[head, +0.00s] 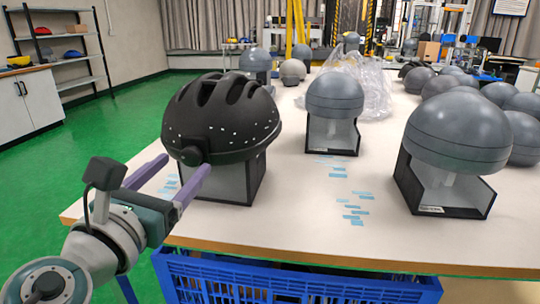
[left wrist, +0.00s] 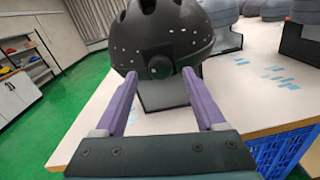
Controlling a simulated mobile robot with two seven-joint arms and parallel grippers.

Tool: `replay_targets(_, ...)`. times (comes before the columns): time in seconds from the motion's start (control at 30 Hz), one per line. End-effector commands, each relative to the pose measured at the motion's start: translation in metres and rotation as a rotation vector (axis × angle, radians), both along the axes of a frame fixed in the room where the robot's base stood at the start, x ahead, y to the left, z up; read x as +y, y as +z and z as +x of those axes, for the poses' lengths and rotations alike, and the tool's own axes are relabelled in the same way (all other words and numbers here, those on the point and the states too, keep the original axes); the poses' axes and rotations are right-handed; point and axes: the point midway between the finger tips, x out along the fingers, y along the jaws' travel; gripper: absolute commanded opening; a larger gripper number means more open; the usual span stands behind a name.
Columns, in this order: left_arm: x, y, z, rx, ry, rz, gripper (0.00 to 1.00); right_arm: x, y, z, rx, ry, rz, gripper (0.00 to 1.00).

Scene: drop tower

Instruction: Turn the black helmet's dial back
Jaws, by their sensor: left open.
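The black helmet (head: 222,112) sits on a grey, black-edged stand near the table's left front edge. It also shows in the left wrist view (left wrist: 165,32). Its round black dial (head: 191,156) faces my left gripper on the lower front rim, and it shows in the left wrist view (left wrist: 159,67) between the fingers. My left gripper (head: 178,180) is open, its two purple fingers (left wrist: 158,88) reaching toward the dial, one on each side. In the left wrist view the right fingertip overlaps the helmet's lower edge; I cannot tell whether it touches. My right gripper is not in view.
Grey domes on box stands (head: 334,105) and (head: 456,140) stand to the right on the white table (head: 300,220). Small blue tape pieces (head: 355,210) lie between them. A blue crate (head: 290,285) is below the table's front edge. Clear plastic wrap (head: 362,85) lies behind.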

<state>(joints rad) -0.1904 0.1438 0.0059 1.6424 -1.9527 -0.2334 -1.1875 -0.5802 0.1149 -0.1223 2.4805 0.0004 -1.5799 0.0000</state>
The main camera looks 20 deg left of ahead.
Motion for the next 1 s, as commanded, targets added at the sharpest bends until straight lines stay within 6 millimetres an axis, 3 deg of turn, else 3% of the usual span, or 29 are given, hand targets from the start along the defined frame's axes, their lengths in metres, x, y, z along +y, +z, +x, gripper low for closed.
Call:
replay_targets(0.2,0.004,0.000,0.018,0.000,0.000,-0.001,0.72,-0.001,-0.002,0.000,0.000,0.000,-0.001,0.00)
replay_targets(0.5,0.004,0.000,0.019,0.000,0.000,-0.001,0.71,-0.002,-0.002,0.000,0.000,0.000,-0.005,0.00)
replay_targets(1.0,0.004,0.000,0.019,0.000,0.001,-0.001,0.14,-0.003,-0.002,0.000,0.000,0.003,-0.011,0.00)
